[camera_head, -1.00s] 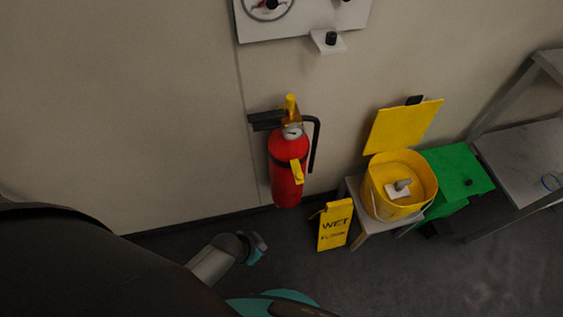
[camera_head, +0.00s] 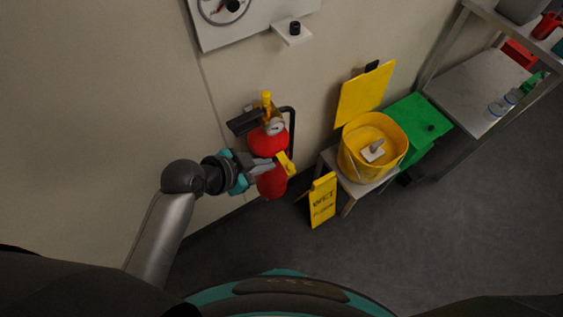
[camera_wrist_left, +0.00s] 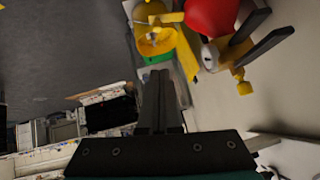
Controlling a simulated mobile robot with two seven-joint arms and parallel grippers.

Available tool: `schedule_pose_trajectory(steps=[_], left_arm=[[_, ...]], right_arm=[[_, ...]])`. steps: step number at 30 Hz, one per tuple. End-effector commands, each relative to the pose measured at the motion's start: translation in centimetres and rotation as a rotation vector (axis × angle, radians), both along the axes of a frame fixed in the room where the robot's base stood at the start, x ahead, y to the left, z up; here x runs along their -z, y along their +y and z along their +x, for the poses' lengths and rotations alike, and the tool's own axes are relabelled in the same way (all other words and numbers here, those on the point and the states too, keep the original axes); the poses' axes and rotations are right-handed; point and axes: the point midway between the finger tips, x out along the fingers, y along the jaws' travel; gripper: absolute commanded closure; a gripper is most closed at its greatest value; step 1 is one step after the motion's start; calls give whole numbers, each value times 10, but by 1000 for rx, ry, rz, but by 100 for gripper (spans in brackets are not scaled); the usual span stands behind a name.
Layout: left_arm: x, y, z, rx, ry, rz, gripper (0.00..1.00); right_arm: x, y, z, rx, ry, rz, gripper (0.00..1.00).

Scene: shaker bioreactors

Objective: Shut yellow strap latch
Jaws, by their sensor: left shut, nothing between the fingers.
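The yellow strap latch (camera_head: 286,163) sticks out from the front of the red fire extinguisher (camera_head: 270,186) on the wall. In the left wrist view the strap latch (camera_wrist_left: 172,17) shows as a short yellow bar beside the red cylinder (camera_wrist_left: 210,14), swung out from it. My left gripper (camera_head: 273,166) is in front of the extinguisher with its fingertips close to the strap latch. Whether they touch it I cannot tell. Its fingers (camera_wrist_left: 160,76) are together and empty in the left wrist view. My right gripper is not in view.
A yellow bucket (camera_head: 350,160) with a raised yellow lid (camera_head: 364,97) stands on a small stand to the right. Near it are a green box (camera_head: 418,121), a wet floor sign (camera_head: 322,200) and a metal shelf (camera_head: 465,82). Dark floor in front is clear.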

Motion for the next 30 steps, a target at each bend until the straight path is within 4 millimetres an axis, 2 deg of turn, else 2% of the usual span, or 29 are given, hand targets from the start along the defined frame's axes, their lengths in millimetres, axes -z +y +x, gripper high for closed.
schedule_pose_trajectory(steps=[8, 13, 30], left_arm=[[1, 0, 1, -2, 2, 0, 100], [11, -7, 7, -5, 2, -3, 100], [80, -49, 54, -3, 5, -1, 100]], right_arm=[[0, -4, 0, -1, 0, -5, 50], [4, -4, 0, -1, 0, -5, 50], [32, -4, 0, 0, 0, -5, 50]])
